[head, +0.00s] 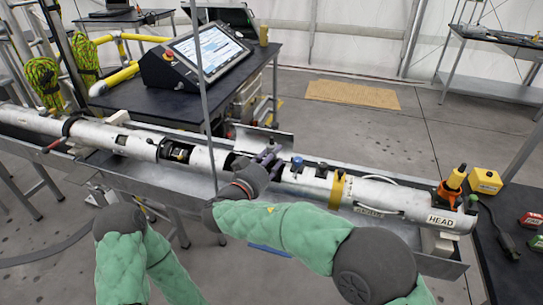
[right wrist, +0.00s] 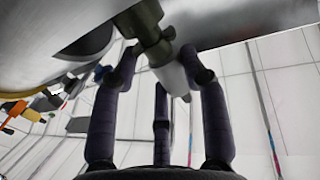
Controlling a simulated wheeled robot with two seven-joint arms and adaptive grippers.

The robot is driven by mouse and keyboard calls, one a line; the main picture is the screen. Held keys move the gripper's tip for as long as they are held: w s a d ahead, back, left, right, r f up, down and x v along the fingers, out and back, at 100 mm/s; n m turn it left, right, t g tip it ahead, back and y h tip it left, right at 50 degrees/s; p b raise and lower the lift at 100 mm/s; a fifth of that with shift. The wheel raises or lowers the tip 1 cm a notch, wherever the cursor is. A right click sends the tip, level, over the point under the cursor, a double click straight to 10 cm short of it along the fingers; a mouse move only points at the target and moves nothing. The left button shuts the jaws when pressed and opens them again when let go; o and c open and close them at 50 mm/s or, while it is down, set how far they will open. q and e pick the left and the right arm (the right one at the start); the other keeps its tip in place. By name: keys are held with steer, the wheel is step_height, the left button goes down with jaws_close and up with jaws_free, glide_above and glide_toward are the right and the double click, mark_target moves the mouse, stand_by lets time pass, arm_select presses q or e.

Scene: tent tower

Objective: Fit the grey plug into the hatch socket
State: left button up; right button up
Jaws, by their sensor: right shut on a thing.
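In the head view my right gripper (head: 268,155) is at the middle of the long white tube (head: 310,184), beside a dark opening (head: 232,160) in its side. In the right wrist view its dark fingers (right wrist: 160,72) close around a grey-olive stepped cylinder (right wrist: 152,38), which looks like the grey plug. The plug's far end reaches up towards the white tube surface, and I cannot tell whether it touches. A dark round recess (right wrist: 88,42) shows at the upper left of the wrist view; I cannot tell whether it is the hatch socket. My left gripper is out of view.
The tube lies in a metal trough (head: 170,178). A console with a screen (head: 208,48) stands on a black table behind. A thin upright pole (head: 203,90) crosses the view. An orange and yellow tool (head: 454,182) and yellow box (head: 485,181) are by the HEAD end.

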steer(key=shift+f, duration=0.7)
steer(key=o, duration=1.2)
steer(key=shift+s, duration=0.1)
steer(key=v, duration=1.2)
steer(key=shift+f, duration=0.1)
